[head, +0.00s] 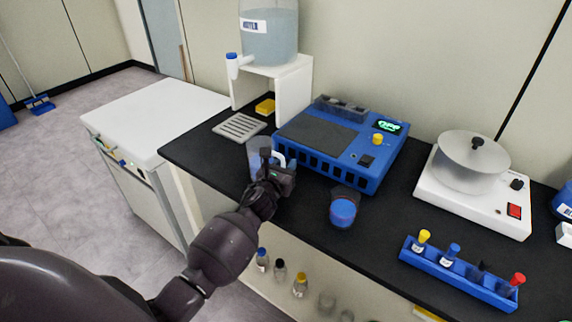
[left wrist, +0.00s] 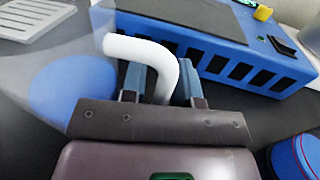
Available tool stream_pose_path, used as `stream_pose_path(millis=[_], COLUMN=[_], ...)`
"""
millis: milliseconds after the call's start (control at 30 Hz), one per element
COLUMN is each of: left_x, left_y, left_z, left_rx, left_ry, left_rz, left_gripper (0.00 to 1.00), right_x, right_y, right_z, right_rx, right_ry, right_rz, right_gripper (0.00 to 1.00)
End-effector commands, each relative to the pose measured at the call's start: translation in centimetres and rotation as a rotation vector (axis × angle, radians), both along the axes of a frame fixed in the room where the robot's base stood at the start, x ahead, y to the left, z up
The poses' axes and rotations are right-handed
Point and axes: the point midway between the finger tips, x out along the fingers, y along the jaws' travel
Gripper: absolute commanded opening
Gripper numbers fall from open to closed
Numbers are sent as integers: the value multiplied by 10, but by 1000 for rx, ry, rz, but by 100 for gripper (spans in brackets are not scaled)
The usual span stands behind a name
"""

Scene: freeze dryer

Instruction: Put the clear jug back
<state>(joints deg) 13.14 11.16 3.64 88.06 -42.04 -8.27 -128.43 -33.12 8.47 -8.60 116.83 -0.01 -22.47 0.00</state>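The clear jug (head: 257,160) is see-through with a white handle (head: 279,156). It is upright near the front edge of the black counter, left of the blue device. I cannot tell whether its base touches the counter. My left gripper (head: 275,170) is at its handle side and partly hides it. In the left wrist view the white handle (left wrist: 160,65) passes between the two fingers of my left gripper (left wrist: 160,90), which look closed on it. The jug's clear body, with a blue round area in it (left wrist: 72,92), is at the left. My right gripper is out of view.
A white stand (head: 293,95) carries a large water container (head: 270,36) with a tap, above a grey slotted tray (head: 239,127). A blue device (head: 345,165) stands right of the jug, and a blue-lidded cup (head: 343,210) in front. A blue vial rack (head: 457,275) is farther right.

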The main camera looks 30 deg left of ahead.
Motion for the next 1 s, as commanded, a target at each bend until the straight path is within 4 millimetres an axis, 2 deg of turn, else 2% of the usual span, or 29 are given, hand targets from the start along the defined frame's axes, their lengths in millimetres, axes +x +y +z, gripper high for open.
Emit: stream_pose_path(millis=[67, 433, 567, 1000], left_x=[0, 0, -16, -90], left_y=[0, 0, -1, -11], left_z=[1, 7, 4, 4], left_rx=[0, -1, 1, -1], left_ry=[-1, -2, 0, 0], left_rz=[0, 0, 0, 1], left_gripper=[38, 38, 38, 38], right_x=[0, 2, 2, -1], right_y=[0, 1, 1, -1], right_z=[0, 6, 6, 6], right_rx=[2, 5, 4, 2], right_ry=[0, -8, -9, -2], right_rz=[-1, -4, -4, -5], right_gripper=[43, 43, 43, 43])
